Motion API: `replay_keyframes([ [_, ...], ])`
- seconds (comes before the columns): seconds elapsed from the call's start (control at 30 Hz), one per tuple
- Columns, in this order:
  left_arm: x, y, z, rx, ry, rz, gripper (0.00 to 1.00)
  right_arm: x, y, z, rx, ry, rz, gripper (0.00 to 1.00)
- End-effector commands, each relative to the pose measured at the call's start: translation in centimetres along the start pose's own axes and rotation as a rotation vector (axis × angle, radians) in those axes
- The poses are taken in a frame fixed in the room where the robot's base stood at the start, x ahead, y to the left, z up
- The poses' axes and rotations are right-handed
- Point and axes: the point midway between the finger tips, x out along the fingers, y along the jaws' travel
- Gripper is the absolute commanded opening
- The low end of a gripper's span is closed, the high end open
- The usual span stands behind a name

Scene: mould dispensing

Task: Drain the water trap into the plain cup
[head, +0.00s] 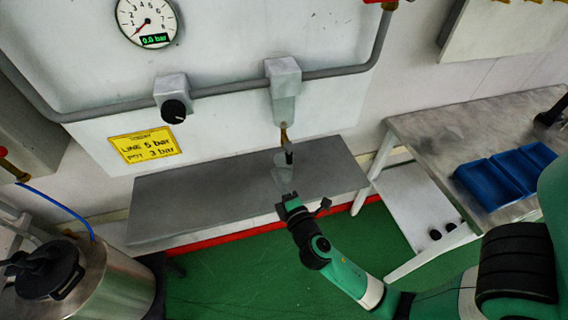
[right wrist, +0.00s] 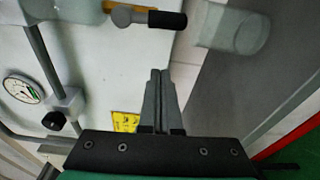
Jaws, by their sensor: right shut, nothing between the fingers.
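The water trap (head: 284,107) is a clear bowl under a grey housing on the wall pipe. A brass drain with a black lever (head: 289,156) hangs below it; the lever (right wrist: 166,19) also shows in the right wrist view. The plain cup (head: 282,180), clear and see-through, is below the drain; it also shows in the right wrist view (right wrist: 236,28), right of the lever. I cannot see any water in it. My right gripper (head: 287,199) is shut and empty, in front of the cup and apart from the lever. My left gripper is out of view.
A grey shelf (head: 190,205) runs along the wall below the pipe. A black knob (head: 174,111) and a gauge (head: 147,20) reading 0.0 bar are on the left. A steel pot (head: 105,292) stands at lower left. A bench with blue bins (head: 490,183) is at right.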

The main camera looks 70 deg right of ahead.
Motion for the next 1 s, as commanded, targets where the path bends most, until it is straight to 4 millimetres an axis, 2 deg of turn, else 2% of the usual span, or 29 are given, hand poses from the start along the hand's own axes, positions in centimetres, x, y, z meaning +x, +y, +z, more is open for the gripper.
replay_keyframes([
  [0.1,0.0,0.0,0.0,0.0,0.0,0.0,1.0,2.8,0.1,0.1,0.0,-0.005,0.002,0.0],
  [0.23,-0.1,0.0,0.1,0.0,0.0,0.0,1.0,5.3,0.1,0.2,0.0,-0.004,0.001,0.0],
  [0.3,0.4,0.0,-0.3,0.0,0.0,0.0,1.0,4.4,0.1,1.7,-0.001,-0.004,-0.003,0.0],
  [0.5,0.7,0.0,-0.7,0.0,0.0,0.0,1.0,3.7,0.1,3.6,-0.002,-0.002,-0.001,0.0],
  [1.0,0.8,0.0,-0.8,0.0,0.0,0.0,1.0,3.6,0.0,3.8,-0.009,0.0,-0.001,0.0],
])
